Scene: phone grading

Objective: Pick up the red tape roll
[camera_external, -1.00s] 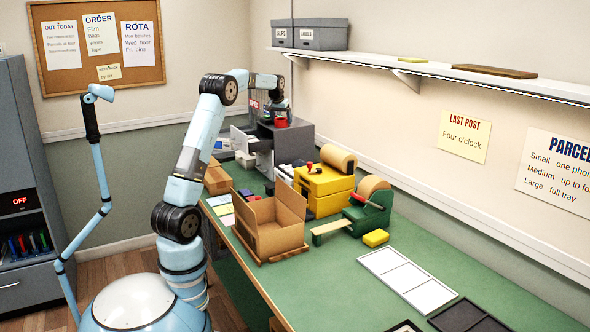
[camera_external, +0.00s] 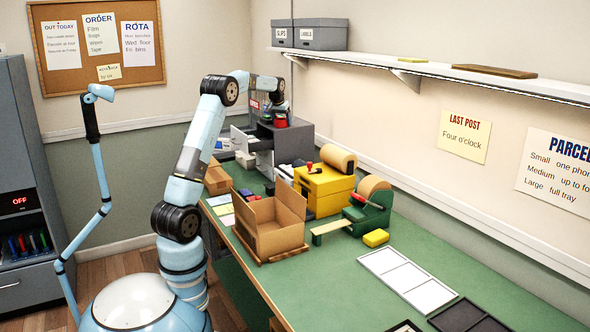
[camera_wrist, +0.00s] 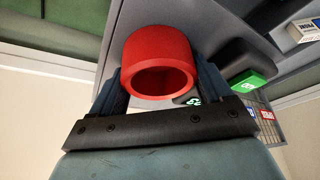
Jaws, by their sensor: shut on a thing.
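The red tape roll (camera_wrist: 159,47) sits between the two fingers of my gripper (camera_wrist: 160,76) in the wrist view, with its open round end facing the camera. The fingers press on it from both sides, so my gripper is shut on it. In the external view the roll (camera_external: 281,116) shows small above the grey drawer unit (camera_external: 290,140) at the far end of the bench. My gripper is too small and covered there to see its fingers clearly. I cannot tell the exact gap under the roll.
A black item with a green face (camera_wrist: 250,83) stands near the roll's right side in the wrist view. An open cardboard box (camera_external: 270,228), a yellow unit (camera_external: 325,190) and a green tape dispenser (camera_external: 372,212) stand nearer along the bench.

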